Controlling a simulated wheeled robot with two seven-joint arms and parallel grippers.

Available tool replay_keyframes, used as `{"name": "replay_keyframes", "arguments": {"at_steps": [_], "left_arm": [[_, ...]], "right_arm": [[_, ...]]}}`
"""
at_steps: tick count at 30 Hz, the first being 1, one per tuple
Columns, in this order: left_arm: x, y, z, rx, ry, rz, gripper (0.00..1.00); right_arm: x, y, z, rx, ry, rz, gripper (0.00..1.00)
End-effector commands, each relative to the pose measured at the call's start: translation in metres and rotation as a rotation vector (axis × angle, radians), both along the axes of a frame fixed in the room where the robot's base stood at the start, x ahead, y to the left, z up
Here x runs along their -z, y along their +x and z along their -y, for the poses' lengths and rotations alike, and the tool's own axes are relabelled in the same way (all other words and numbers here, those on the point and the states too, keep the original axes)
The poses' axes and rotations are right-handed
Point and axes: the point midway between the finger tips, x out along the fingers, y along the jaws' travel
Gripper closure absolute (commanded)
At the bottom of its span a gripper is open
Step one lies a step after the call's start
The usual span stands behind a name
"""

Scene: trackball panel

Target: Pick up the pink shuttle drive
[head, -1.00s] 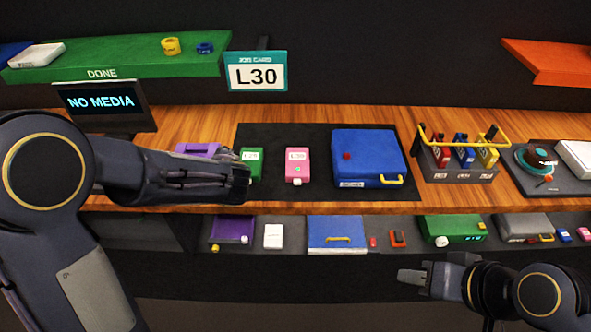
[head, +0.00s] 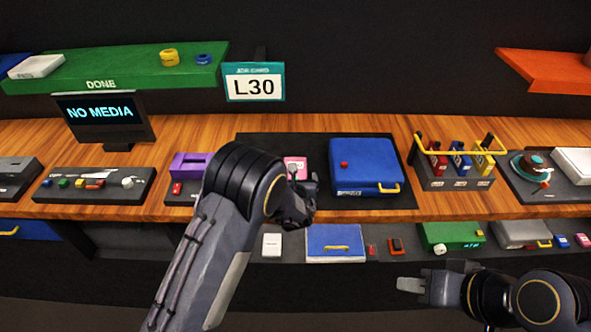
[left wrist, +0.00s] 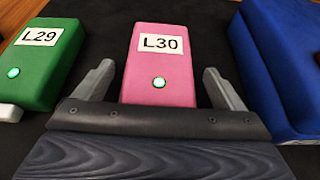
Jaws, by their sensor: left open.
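The pink shuttle drive (left wrist: 158,85) lies on the dark mat, labelled L30, with a lit green button near its front end. My left gripper (left wrist: 160,92) is open, with one finger on each side of the pink drive's near end. I cannot tell whether the fingers touch it. In the head view my left gripper (head: 304,190) is seen from behind. My right gripper (head: 412,284) is at the lower right, away from the drive; its jaw state is unclear.
A green drive (left wrist: 43,62) labelled L29 lies to the left of the pink one. A blue case (head: 364,165) stands close on its right. A job card (head: 253,82) above reads L30. A rack with several drives (head: 458,183) stands further right.

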Motion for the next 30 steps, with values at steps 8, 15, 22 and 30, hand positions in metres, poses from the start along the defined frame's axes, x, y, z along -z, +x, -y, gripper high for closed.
{"name": "replay_keyframes", "arguments": {"at_steps": [8,15,22,30], "left_arm": [[0.0056,0.0128,-0.0007,-0.001,-0.001,0.001,0.09],[0.0054,0.0125,-0.0006,-0.001,-0.001,0.001,0.27],[0.0042,0.0128,-0.0005,-0.002,-0.001,0.003,0.53],[0.0018,0.0129,-0.0004,-0.002,-0.002,0.004,0.53]], "right_arm": [[-0.004,-0.0002,-0.0001,0.0,0.0,-0.001,0.64],[-0.0038,-0.0002,-0.0001,0.0,0.0,-0.001,0.64],[-0.004,-0.0001,-0.0001,0.0,0.0,-0.001,0.64],[-0.0033,-0.0001,0.0,0.0,0.0,-0.001,0.64]]}}
